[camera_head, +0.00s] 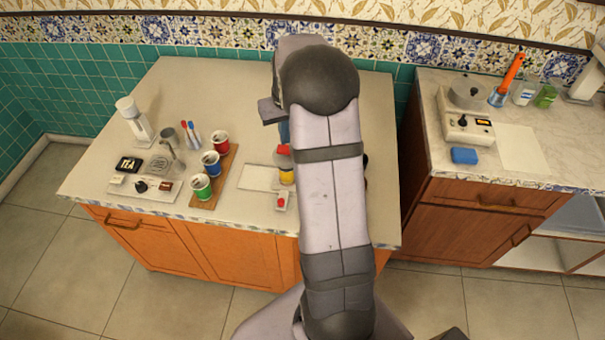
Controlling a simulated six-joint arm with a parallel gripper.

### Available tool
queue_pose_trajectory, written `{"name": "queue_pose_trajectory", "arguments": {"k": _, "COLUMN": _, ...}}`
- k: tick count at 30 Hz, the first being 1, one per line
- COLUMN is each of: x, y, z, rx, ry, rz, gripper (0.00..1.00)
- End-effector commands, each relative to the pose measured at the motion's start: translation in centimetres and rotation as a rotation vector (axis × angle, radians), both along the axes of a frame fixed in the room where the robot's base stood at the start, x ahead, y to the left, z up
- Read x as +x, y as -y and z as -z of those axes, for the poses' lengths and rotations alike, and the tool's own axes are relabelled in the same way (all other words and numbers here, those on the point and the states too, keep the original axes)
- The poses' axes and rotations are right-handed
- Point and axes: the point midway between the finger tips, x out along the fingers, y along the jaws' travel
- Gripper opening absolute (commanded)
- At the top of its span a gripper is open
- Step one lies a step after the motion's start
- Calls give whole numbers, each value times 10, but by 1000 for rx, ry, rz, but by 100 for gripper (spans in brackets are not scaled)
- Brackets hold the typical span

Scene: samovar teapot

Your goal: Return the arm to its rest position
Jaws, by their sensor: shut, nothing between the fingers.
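My arm rises through the middle of the camera_head view and bends at a dark elbow over the back of the left counter (215,85). A small part of my wrist shows left of the elbow, above the counter. My gripper's fingers are hidden behind my own arm. What stands behind the arm is also mostly hidden; a blue piece and a dark edge peek out on its left and right sides.
A wooden tray (232,160) holds red, blue and green cups. A red-and-yellow item (286,174) stands close beside my arm. A white dispenser (134,121) is at left. The right counter (420,115) holds a device (467,128) and a blue sponge (464,156).

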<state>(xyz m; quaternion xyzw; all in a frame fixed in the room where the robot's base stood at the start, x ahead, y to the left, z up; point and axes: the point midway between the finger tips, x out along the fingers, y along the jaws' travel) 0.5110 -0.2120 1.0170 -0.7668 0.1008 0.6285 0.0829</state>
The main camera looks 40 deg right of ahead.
Motion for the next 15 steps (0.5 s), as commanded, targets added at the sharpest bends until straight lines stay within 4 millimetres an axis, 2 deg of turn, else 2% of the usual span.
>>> {"name": "queue_pose_trajectory", "arguments": {"k": 1, "x": 0, "y": 0, "z": -10, "rx": 0, "ry": 1, "rz": 0, "gripper": 0}}
{"name": "queue_pose_trajectory", "arguments": {"k": 3, "x": 0, "y": 0, "z": -14, "rx": 0, "ry": 1, "rz": 0, "gripper": 0}}
{"name": "queue_pose_trajectory", "arguments": {"k": 15, "x": 1, "y": 0, "z": -15, "rx": -1, "ry": 2, "rz": 0, "gripper": 0}}
